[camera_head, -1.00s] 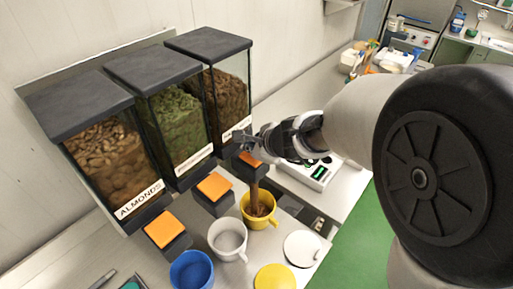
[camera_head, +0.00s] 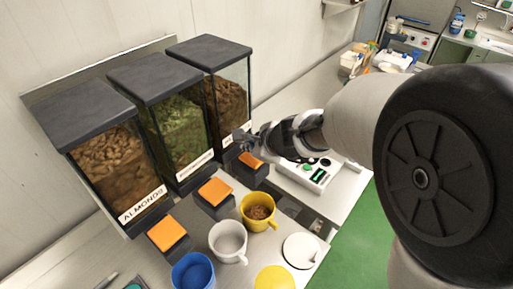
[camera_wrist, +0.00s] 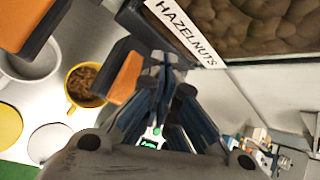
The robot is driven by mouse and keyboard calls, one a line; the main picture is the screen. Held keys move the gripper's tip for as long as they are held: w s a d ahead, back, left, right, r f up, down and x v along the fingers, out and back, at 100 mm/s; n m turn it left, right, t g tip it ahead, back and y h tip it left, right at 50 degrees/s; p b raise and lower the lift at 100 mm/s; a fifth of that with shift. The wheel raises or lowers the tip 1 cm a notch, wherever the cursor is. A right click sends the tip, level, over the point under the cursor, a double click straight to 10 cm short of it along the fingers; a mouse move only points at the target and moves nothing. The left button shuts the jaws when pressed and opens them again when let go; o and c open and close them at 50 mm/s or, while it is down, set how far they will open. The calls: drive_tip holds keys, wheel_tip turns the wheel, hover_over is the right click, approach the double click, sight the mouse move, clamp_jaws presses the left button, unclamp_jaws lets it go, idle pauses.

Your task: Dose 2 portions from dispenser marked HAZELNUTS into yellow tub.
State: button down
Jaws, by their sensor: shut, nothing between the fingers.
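The dispenser marked HAZELNUTS (camera_head: 228,97) is the rightmost of three on the wall; its label (camera_wrist: 182,30) reads clearly in the wrist view. Its orange paddle (camera_head: 251,160) is at its foot, and shows in the wrist view (camera_wrist: 125,78) beside my fingers. The yellow tub (camera_head: 257,226) stands upright below it, with brown nuts (camera_head: 259,212) in the bottom; it also shows in the wrist view (camera_wrist: 71,96). No stream is falling. My gripper (camera_head: 243,137) is shut and empty, in front of the dispenser just above the paddle; I cannot tell if it touches.
The ALMONDS dispenser (camera_head: 113,160) and a green-filled dispenser (camera_head: 178,130) stand to the left, each with an orange paddle. A white tub (camera_head: 228,255), a blue tub (camera_head: 192,271), a yellow lid (camera_head: 275,280) and a white lid (camera_head: 301,250) are nearby. A scale (camera_head: 308,175) stands right.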

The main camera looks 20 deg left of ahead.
drive_tip(key=shift+r, duration=0.25)
wheel_tip(320, 180, up, 5)
drive_tip(key=p, duration=0.4)
drive_tip(key=shift+p, duration=0.35)
drive_tip(key=shift+f, duration=0.1)
idle(2.1)
